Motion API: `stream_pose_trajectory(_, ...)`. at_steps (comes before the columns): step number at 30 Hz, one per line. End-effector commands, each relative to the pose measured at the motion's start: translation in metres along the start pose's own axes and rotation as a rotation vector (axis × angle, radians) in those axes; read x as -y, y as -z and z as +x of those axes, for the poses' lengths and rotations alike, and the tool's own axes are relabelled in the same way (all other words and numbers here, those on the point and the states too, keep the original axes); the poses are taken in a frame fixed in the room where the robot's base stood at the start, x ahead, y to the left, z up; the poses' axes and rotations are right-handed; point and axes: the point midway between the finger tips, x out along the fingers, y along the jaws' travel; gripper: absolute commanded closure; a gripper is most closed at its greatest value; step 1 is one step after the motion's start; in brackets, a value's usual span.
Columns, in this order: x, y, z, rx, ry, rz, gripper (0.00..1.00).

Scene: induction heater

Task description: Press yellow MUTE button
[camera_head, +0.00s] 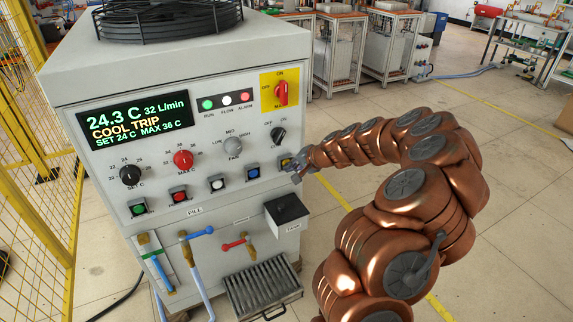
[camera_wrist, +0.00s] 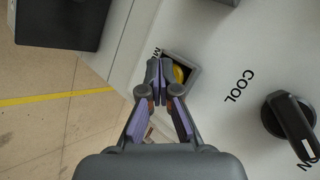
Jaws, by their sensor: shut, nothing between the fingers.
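The yellow MUTE button (camera_wrist: 179,74) sits in a square grey collar on the white front panel in the wrist view, partly hidden by my fingertips. In the head view its dark housing (camera_head: 285,161) is at the right end of the button row, with a little yellow showing. My gripper (camera_wrist: 160,68) is shut and empty, with its fingertips over the left part of the collar, beside the visible yellow. I cannot tell whether they touch the button. In the head view my gripper (camera_head: 296,172) is at the panel's right edge.
A blue button (camera_head: 253,172) is left of the MUTE button, and a black COOL knob (camera_head: 278,136) is above it. A black box (camera_head: 287,211) juts out below. A red rotary switch (camera_head: 281,93) is higher up. Open floor lies to the right.

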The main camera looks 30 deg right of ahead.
Motion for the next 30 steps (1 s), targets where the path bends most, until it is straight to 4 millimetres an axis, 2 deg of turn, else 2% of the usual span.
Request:
stream_pose_trajectory(20, 0.0016, 0.0025, 0.0023, -0.002, 0.000, 0.000, 1.00)
stream_pose_trajectory(30, -0.0056, -0.0028, -0.0065, -0.003, -0.001, 0.001, 1.00)
